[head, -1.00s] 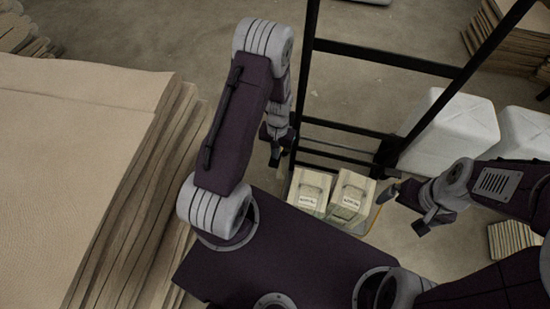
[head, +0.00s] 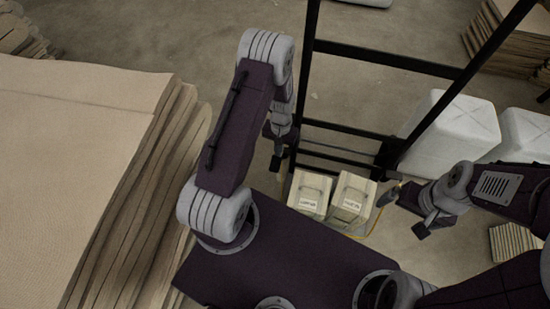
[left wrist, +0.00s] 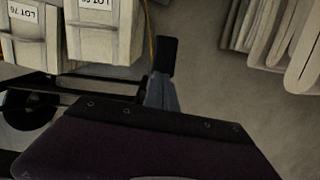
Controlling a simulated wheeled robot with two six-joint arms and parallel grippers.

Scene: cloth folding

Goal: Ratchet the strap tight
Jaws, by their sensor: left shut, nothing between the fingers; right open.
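Two pale boxes (head: 311,190) (head: 352,196) with white labels stand side by side on the low end of a black-framed cart. Thin dark bands show on them. A thin orange-yellow line, possibly the strap (head: 368,228), runs beside the right box; it also shows in the left wrist view (left wrist: 152,35). I cannot make out a ratchet. My left gripper (head: 276,163) is shut and empty, above and left of the left box in the picture. It shows in the left wrist view (left wrist: 166,57), beside the boxes. My right gripper (head: 404,213) is open and empty, right of the boxes, apart from them.
The cart's black upright frame (head: 385,57) rises behind the boxes. White containers (head: 455,130) stand to the right. A large stack of tan sheets (head: 80,150) fills the left, with further stacks at upper right (head: 500,55) and lower right (head: 515,240). Floor is clear behind the frame.

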